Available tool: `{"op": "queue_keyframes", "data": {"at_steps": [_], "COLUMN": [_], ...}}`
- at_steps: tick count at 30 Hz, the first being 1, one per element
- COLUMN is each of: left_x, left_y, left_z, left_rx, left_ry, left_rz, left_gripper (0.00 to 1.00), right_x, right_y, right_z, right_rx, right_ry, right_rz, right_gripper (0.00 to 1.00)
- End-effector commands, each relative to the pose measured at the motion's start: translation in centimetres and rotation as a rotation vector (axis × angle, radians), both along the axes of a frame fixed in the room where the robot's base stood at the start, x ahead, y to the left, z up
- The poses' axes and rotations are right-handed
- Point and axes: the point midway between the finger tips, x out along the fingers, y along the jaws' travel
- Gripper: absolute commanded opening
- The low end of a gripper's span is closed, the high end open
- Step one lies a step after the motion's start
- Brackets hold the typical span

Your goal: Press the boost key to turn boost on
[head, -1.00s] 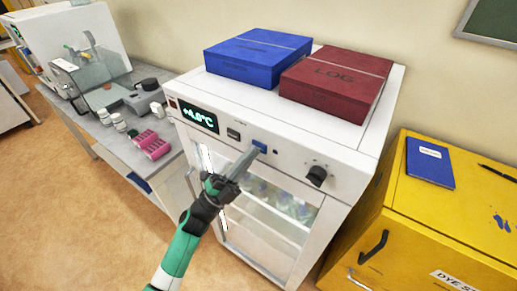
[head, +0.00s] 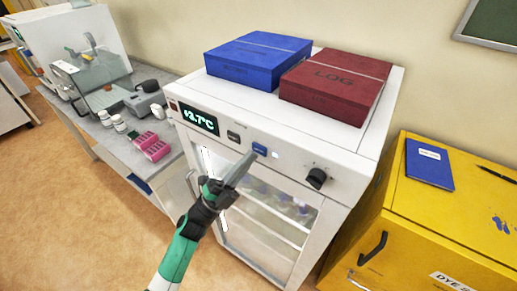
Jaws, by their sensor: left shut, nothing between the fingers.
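The white cabinet (head: 302,143) has a front panel with a lit display (head: 198,117) that appears to read +3.7°C. A blue key (head: 259,149), likely the boost key, sits mid-panel, and a small lamp (head: 276,155) to its right glows pale. A dark grey key (head: 233,135) is left of the blue key, and a black knob (head: 316,178) is to the right. My left gripper (head: 252,156) is shut and empty, its tips just in front of and below the blue key, seemingly a little apart from it. My right gripper is not in view.
A blue box (head: 258,57) and a red LOG box (head: 335,84) lie on top of the cabinet. The glass door (head: 265,215) and its handle are below the panel. A yellow cabinet (head: 420,230) stands right; a grey bench (head: 125,155) with lab items stands left.

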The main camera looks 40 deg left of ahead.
Motion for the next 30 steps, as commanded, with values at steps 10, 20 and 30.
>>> {"op": "queue_keyframes", "data": {"at_steps": [10, 20, 30], "left_x": [-2.1, -5.6, -6.0], "left_y": [-0.2, -0.7, -0.8], "left_z": [0.3, 0.1, 0.0], "left_rx": [-0.001, -0.001, 0.0], "left_ry": [0.002, 0.002, 0.0], "left_rz": [0.001, 0.001, 0.0], "left_gripper": [0.0, 0.0, 0.0], "right_x": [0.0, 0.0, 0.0], "right_y": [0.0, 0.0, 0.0], "right_z": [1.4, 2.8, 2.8], "right_rx": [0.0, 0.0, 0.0], "right_ry": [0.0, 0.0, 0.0], "right_rz": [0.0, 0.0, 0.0], "right_gripper": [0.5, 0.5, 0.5]}}
